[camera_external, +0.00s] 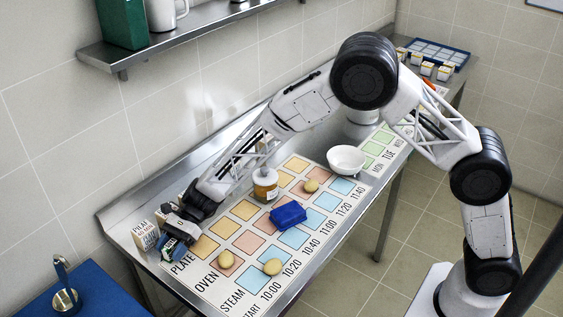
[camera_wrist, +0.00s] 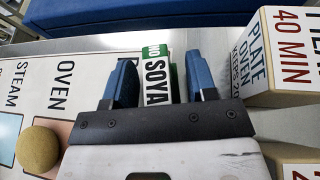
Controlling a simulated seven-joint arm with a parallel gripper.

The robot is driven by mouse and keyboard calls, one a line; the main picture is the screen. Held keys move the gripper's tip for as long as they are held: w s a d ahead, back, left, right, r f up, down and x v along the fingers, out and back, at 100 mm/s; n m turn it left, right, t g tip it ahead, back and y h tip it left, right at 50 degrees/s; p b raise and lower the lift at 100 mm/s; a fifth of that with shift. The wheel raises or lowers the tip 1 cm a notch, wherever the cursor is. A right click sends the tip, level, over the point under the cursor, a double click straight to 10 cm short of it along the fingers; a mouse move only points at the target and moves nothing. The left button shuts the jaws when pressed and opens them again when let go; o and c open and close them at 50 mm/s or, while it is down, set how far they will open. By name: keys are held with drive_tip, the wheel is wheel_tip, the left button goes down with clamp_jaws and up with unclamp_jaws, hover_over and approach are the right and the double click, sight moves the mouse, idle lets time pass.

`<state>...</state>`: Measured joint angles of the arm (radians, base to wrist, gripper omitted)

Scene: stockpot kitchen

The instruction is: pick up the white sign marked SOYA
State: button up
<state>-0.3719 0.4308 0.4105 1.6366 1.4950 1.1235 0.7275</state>
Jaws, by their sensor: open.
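The white SOYA sign (camera_wrist: 157,80), with a green band reading NO, shows in the wrist view between the two blue fingertips of my gripper (camera_wrist: 160,68). My gripper is open, with one finger to each side of the sign and visible gaps. The sign's lower part in that view is hidden behind the gripper body. In the external view my gripper (camera_external: 172,248) is low at the left end of the steel table, and I cannot clearly make out the sign there.
A white PLATE OVEN 40 MIN box (camera_wrist: 288,55) stands close to the right finger; a similar box (camera_external: 145,236) shows externally. The printed board (camera_external: 207,278) holds tan discs (camera_external: 272,267), a blue item (camera_external: 288,214) and a jar (camera_external: 265,186). A white bowl (camera_external: 346,159) stands farther back.

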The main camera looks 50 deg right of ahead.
sight(169, 244)
idle(0.3)
drive_tip(key=c, duration=0.8)
drive_tip(key=shift+r, duration=0.1)
drive_tip(key=shift+r, duration=4.95)
